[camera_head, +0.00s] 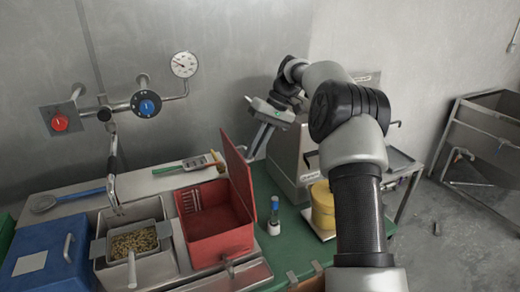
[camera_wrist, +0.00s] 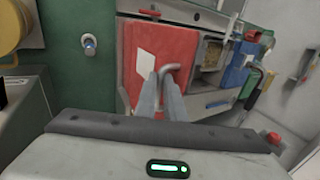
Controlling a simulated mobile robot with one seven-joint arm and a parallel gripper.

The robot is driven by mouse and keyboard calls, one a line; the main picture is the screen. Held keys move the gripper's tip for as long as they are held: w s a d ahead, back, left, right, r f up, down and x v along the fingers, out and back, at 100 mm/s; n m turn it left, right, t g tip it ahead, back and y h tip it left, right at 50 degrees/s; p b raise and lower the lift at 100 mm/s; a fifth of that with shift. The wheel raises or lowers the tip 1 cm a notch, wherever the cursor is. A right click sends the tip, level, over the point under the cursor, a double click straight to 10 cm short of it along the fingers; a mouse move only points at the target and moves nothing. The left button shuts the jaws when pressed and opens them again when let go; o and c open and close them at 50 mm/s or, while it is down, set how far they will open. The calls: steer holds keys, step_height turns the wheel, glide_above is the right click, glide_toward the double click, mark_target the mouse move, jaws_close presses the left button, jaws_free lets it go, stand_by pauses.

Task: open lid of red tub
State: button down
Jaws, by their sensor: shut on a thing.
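The red tub (camera_head: 212,222) sits in the middle of the counter, its inside visible from above. Its red lid (camera_head: 238,180) stands up steeply along the tub's right side. In the wrist view the lid's outer face (camera_wrist: 185,50) shows a white label and a grey bent handle (camera_wrist: 168,68). My gripper (camera_head: 253,152) is on the right side of the raised lid. Its fingers (camera_wrist: 162,88) are shut on the handle in the wrist view. The handle is hidden behind the lid in the head view.
A metal pan of beans (camera_head: 135,241) and a blue box (camera_head: 45,262) stand left of the tub. A small blue-capped bottle (camera_head: 274,217) stands close right of the lid. A yellow container (camera_head: 322,207) is farther right, partly behind my arm.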

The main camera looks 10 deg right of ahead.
steer(key=shift+s+d+f, duration=0.1)
steer(key=shift+s+f, duration=0.1)
steer(key=shift+f, duration=0.45)
steer(key=c, duration=2.2)
jaws_free()
steer(key=o, duration=0.4)
steer(key=shift+w, duration=0.25)
steer(key=shift+c, duration=0.2)
steer(key=p+v, duration=0.1)
steer(key=v, duration=0.6)
steer(key=shift+r, duration=0.4)
